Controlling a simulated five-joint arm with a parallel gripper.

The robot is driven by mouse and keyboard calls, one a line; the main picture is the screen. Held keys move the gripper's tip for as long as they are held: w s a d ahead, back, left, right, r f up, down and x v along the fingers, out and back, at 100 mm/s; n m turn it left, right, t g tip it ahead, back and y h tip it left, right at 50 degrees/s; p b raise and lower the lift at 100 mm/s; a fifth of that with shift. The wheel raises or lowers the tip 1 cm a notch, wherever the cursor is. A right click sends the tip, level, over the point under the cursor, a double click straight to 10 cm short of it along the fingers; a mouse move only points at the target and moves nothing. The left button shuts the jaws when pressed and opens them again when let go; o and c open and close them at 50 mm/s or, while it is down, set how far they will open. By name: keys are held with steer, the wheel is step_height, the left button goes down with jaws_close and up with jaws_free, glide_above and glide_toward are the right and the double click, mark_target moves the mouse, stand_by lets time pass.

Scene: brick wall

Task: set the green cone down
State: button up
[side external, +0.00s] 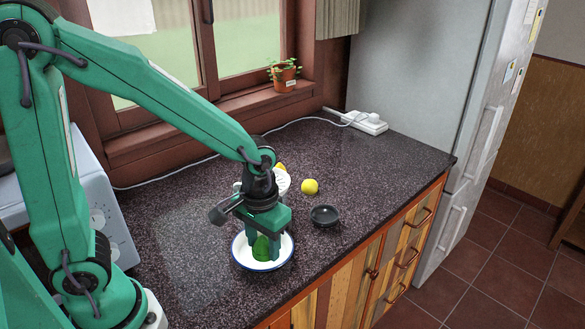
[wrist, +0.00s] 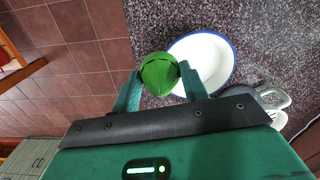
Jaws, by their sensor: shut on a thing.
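My gripper (side external: 262,251) points down over a white dish with a blue rim (side external: 240,259) on the dark speckled counter. It is shut on the green cone (side external: 261,247), which sits between the two fingers. In the wrist view the cone (wrist: 158,73) is held between the fingertips, with the white dish (wrist: 210,58) beside and partly behind it. In the side view the cone's low end appears over the dish's inside. I cannot tell whether it touches the dish.
A yellow ball (side external: 310,187) and a small black bowl (side external: 324,215) stand right of the dish. A white item (side external: 283,180) is partly hidden behind my gripper. A power strip (side external: 364,122) and its cable lie at the back. The counter's front edge is close to the dish.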

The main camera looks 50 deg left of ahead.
steer(key=w+a+f, duration=0.1)
steer(key=a, duration=0.1)
steer(key=w+a+f, duration=0.3)
steer(key=a+f, duration=0.1)
steer(key=a, duration=0.1)
steer(key=shift+w, duration=0.3)
steer(key=shift+f, duration=2.05)
steer(key=o, duration=1)
steer(key=shift+f, duration=0.1)
steer(key=shift+r, duration=6.15)
